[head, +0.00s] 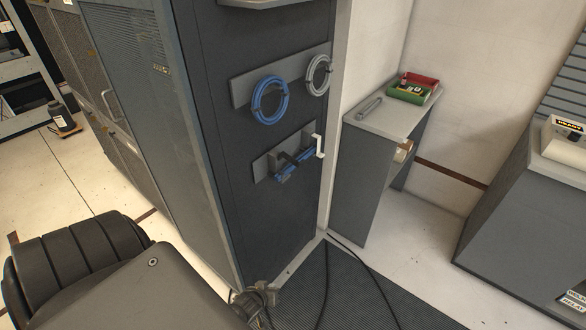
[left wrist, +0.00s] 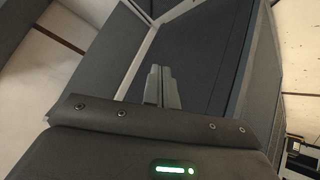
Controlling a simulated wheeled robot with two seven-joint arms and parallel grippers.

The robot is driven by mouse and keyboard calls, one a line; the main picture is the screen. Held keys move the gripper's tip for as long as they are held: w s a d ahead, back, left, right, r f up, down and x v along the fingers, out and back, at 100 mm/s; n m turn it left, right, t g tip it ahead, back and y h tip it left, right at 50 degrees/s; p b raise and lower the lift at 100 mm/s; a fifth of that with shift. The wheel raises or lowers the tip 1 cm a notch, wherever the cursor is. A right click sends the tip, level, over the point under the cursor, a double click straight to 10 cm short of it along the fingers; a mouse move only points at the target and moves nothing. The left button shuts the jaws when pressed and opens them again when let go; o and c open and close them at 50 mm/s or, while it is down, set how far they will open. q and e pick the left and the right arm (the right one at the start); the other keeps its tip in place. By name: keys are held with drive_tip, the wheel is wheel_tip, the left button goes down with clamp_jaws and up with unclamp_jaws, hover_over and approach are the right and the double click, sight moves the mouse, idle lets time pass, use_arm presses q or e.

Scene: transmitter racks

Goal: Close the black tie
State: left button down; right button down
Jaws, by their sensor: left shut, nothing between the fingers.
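The black tie (head: 289,158) is a small dark strap at the blue cable bundle (head: 296,166) on the lower grey plate (head: 262,167) of the dark rack side. It is too small to tell how far it is open. My left gripper (head: 257,296) is low at the foot of the rack in the head view, well below the tie and apart from it. In the left wrist view its two fingers (left wrist: 160,72) are together with nothing between them, in front of a dark panel. The tie is not seen in that view. My right gripper is in neither view.
A blue coil (head: 269,100) and a grey coil (head: 318,75) hang on the upper plate. A white bracket (head: 319,146) sticks out beside the lower plate. A grey side table (head: 390,112) holds red and green trays. Black cables cross the dark floor mat (head: 355,290).

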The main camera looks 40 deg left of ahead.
use_arm(q)
drive_tip(key=w+a+r+n+t+y, duration=0.1)
drive_tip(key=w+a+r+n+t, duration=0.15)
drive_tip(key=w+r, duration=0.45)
drive_tip(key=w+a+r+n+t+y, duration=0.1)
drive_tip(key=w+a+r+n+t, duration=0.15)
drive_tip(key=r, duration=0.75)
drive_tip(key=n+t+y+b, duration=0.2)
drive_tip(key=n+t, duration=0.2)
drive_tip(key=n, duration=0.4)
approach(284, 156)
drive_tip(key=s+d+r, duration=0.1)
drive_tip(key=s+d, duration=0.1)
drive_tip(key=shift+a+r, duration=0.1)
drive_tip(key=shift+a, duration=0.1)
drive_tip(key=p+x, duration=0.3)
drive_tip(key=x, duration=0.7)
drive_tip(key=shift+w+a+r, duration=0.1)
drive_tip(key=shift+w+r, duration=0.05)
drive_tip(key=shift+w, duration=0.05)
drive_tip(key=d+p, duration=0.1)
drive_tip(key=d, duration=0.1)
drive_tip(key=d+f, duration=0.1)
drive_tip(key=d, duration=0.1)
drive_tip(key=shift+s+p, duration=0.2)
drive_tip(key=shift+p, duration=0.15)
drive_tip(key=shift+f, duration=0.1)
